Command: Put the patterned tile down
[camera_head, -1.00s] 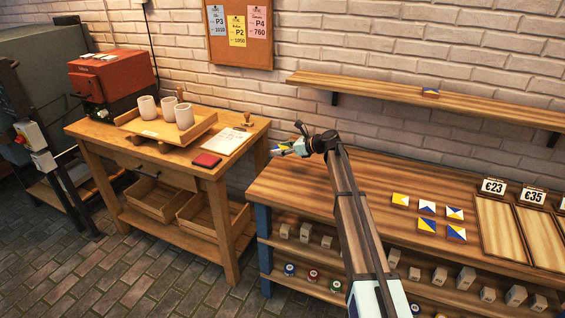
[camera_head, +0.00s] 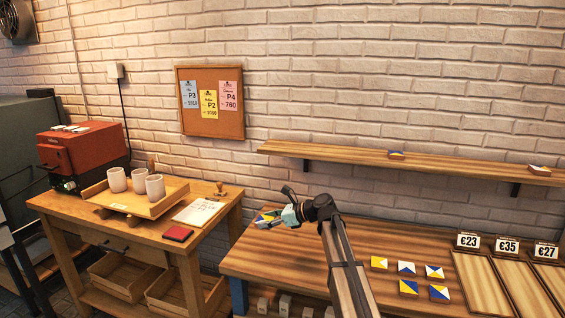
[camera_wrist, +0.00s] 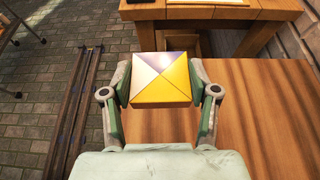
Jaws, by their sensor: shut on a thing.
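My gripper (camera_head: 279,217) is shut on the patterned tile (camera_head: 265,219), over the left end of the long wooden bench (camera_head: 262,260). In the wrist view the tile (camera_wrist: 162,80) sits level between the two fingers (camera_wrist: 163,88). Its face has yellow and greyish-lilac triangles meeting in the middle, with a yellow front side. The bench top shows below and behind it; I cannot tell the exact height of the gap. Several other patterned tiles (camera_head: 407,267) lie farther right on the bench, in yellow, blue and white.
Wooden display panels (camera_head: 484,285) with price signs (camera_head: 507,246) stand at the bench's right. A wall shelf (camera_head: 420,166) holds small tiles. The left table (camera_head: 215,197) carries a tray of cups (camera_head: 155,187). Bare bench top lies between my gripper and the tiles.

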